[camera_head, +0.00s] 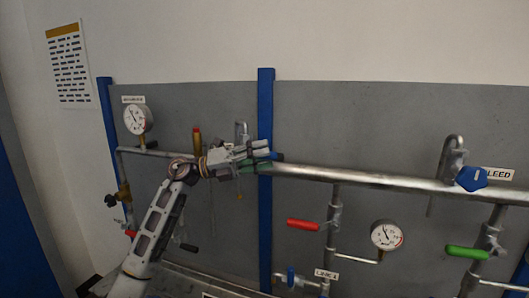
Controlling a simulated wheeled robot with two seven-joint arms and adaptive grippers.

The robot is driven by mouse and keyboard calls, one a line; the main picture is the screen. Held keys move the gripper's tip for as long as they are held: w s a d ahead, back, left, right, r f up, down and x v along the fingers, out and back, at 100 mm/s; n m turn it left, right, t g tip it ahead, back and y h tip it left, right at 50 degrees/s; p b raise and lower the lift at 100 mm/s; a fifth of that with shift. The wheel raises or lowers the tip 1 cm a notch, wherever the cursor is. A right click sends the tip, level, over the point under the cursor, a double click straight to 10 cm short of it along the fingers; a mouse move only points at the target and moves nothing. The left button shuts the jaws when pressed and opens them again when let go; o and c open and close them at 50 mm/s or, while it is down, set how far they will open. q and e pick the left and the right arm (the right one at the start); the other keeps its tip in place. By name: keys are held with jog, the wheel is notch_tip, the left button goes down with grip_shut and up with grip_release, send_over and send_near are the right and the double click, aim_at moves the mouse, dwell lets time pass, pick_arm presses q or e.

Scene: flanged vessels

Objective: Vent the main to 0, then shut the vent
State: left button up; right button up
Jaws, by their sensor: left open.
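The main is a thick silver pipe (370,178) running across the grey panel. My right gripper is out of view.
Below the pipe are a red lever (303,225), a green lever (467,252) and a small blue handle (290,277). A brass valve with a dark knob (111,200) is at the left. A blue post (265,230) stands beside my gripper. A notice (69,65) hangs on the wall.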

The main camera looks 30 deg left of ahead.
pick_arm(q)
jog(key=shift+w+d+r, duration=0.1)
jog(key=shift+w+d, duration=0.15)
jog(key=shift+d, duration=0.15)
jog(key=shift+c, duration=0.3)
grip_shut()
